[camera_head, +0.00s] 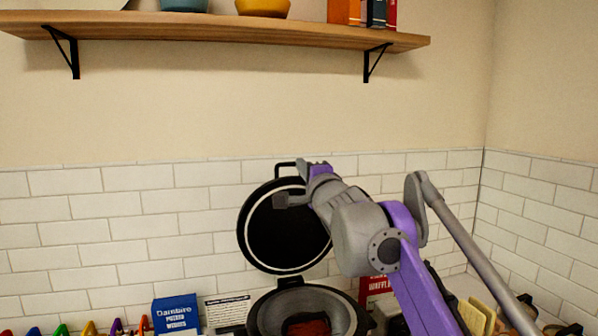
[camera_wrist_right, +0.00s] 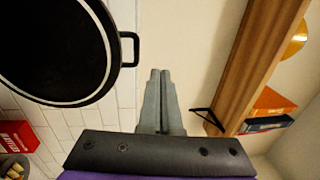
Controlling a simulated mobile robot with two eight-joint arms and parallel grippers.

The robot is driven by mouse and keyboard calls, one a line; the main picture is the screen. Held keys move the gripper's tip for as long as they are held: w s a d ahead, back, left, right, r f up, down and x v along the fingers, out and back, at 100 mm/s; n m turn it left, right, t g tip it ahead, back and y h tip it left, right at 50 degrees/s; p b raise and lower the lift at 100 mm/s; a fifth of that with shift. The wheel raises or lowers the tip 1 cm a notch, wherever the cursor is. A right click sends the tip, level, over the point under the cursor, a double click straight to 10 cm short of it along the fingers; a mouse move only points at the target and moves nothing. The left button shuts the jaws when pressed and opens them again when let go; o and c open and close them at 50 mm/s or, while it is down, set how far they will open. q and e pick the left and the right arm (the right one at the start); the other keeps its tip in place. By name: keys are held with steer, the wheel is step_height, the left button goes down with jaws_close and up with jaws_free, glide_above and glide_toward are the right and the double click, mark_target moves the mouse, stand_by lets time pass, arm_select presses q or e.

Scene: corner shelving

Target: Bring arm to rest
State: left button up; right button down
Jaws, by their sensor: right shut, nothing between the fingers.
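My right arm (camera_head: 365,235) reaches up from the lower right in the head view, grey and purple. My left gripper is not in view.
The cooker's open base (camera_head: 262,318) holds something reddish. A blue wedges box (camera_head: 176,313) and a red waffle box (camera_head: 374,288) stand nearby. A wooden shelf (camera_head: 215,30) with bowls and books runs above. The tiled wall is close behind; the air between lid and shelf is clear.

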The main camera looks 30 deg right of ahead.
steer(key=s+a+f+n+g, duration=0.2)
steer(key=s+f+n, duration=0.1)
steer(key=f, duration=0.6)
steer(key=s+a+f+n+g, duration=0.2)
steer(key=s+a+f+n, duration=0.1)
steer(key=f, duration=0.7)
steer(key=s+a+f+n+g+y, duration=0.1)
steer(key=s+a+f+n+g, duration=0.2)
steer(key=f, duration=0.7)
steer(key=shift+s+f, duration=0.1)
steer(key=shift+s, duration=1.15)
steer(key=s+a+f+n+g+y, duration=0.1)
steer(key=s+a+f+n+g, duration=0.2)
steer(key=s+f, duration=0.6)
steer(key=s+a+f+n+g+y, duration=0.2)
steer(key=s+a+f+n, duration=0.4)
steer(key=f, duration=1.1)
steer(key=s+n+g, duration=0.1)
steer(key=s+n, duration=0.1)
steer(key=s, duration=0.2)
steer(key=shift+a+n+g, duration=0.3)
